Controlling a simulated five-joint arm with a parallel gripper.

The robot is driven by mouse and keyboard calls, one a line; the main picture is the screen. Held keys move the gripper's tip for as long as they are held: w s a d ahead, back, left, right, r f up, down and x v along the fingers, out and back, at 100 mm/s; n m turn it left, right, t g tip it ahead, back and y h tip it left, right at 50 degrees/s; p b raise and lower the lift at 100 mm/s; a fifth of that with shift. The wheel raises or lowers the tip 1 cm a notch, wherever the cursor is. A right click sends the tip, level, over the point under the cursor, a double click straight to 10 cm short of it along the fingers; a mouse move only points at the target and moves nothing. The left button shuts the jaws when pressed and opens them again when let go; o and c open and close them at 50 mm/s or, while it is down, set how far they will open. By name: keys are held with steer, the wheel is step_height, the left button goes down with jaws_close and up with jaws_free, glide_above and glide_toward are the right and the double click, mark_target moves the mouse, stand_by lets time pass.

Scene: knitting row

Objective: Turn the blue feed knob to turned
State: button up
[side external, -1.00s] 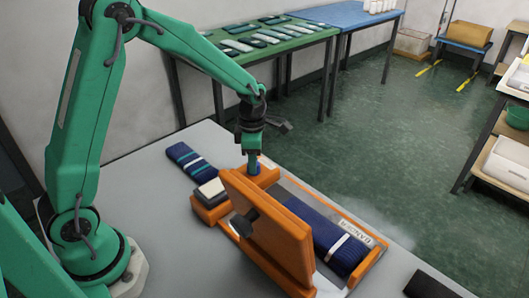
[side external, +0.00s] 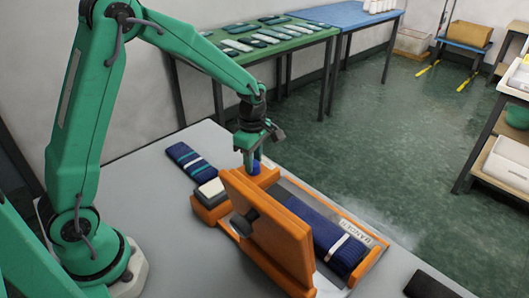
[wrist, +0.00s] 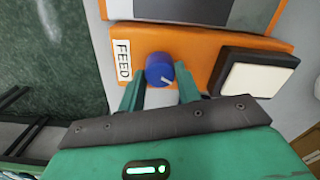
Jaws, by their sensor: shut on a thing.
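The blue feed knob (wrist: 160,69) sits on an orange panel beside a white FEED label (wrist: 122,60) in the wrist view. Its white pointer line slants toward the lower right of that view. My gripper (wrist: 160,80) is shut on the knob, with one green finger on each side of it. In the side external view my gripper (side external: 250,158) points down at the knob (side external: 256,168), at the far end of the orange machine (side external: 268,228). The fingers partly hide the knob there.
A raised orange panel (side external: 270,230) with a dark handle stands close in front of the knob. A white pad (wrist: 258,79) in a dark frame lies beside the knob. Striped navy knitting (side external: 190,160) lies behind the machine, and more (side external: 325,235) lies on its bed.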

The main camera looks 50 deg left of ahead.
mark_target(254, 163)
steer(key=m, duration=0.6)
steer(key=shift+r, duration=0.1)
steer(key=m, duration=0.6)
steer(key=shift+m, duration=0.3)
steer(key=o, duration=1)
steer(key=shift+c, duration=0.2)
steer(key=shift+r, duration=3.9)
